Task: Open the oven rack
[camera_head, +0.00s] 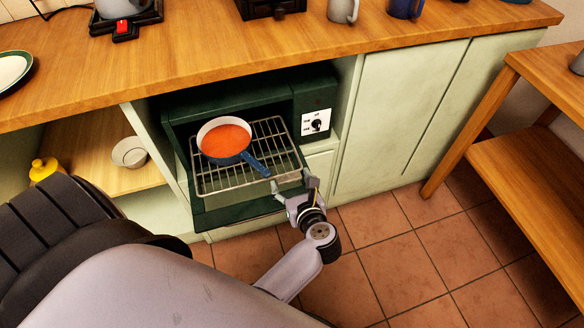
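The green oven (303,90) stands in a bay under the wooden counter, its front open. Its wire rack (215,183) extends out of the opening, above the dark green lowered door (236,213). A blue pan (232,159) with orange-red contents sits on the rack, its handle pointing toward the front right. My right gripper is out of view.
The counter (230,62) above holds mugs, a plate and an appliance. A pale bowl (129,152) and a yellow bottle (44,170) are on the left shelf. A wooden table (540,165) stands at right. The tiled floor before the cabinets is clear.

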